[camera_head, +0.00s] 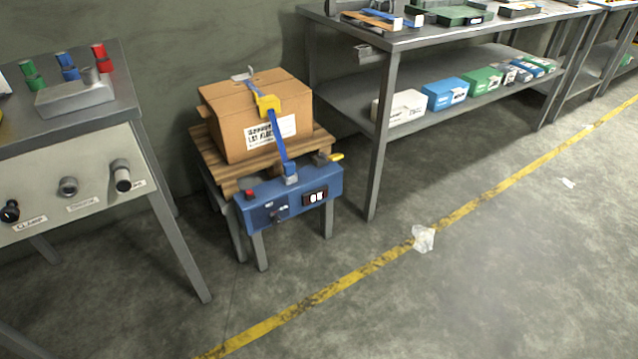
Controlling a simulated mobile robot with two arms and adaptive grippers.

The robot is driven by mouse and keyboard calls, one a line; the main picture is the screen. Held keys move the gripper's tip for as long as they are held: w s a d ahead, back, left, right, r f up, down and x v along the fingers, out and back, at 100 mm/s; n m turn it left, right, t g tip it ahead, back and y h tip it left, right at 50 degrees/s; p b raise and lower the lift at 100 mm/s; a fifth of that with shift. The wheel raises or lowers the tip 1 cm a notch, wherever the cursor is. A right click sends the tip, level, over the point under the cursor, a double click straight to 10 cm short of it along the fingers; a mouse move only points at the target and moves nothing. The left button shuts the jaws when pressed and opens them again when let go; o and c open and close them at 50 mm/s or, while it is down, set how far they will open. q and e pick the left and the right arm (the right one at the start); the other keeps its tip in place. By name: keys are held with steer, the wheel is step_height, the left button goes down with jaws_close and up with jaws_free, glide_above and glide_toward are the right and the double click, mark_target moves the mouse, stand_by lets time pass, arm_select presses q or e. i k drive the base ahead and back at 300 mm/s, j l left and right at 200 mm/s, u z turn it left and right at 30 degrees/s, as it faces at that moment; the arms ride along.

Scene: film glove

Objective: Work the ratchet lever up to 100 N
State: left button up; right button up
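A cardboard box (245,118) with a white label sits on a small wooden-topped stand (215,163). A blue strap (277,137) runs over the box and down its front. The strap's lower end meets a blue unit (270,208) on the front of the stand. The unit has a small dark display (315,197); its reading looks like 0 N, but it is small. Neither of my grippers is in view.
A grey bench with a control panel (75,190) stands at the left. A metal shelf table (420,42) with boxes stands at the right, its front leg near the stand.

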mark_target(333, 158)
steer(key=i+j+z, duration=0.15)
steer(key=i+j, duration=0.15)
steer(key=i+j+z, duration=0.15)
steer(key=j, duration=0.25)
steer(key=i+j+z, duration=0.15)
steer(key=i+j, duration=0.2)
steer(key=i+j+z, duration=0.15)
steer(key=j, duration=0.3)
steer(key=i, duration=0.05)
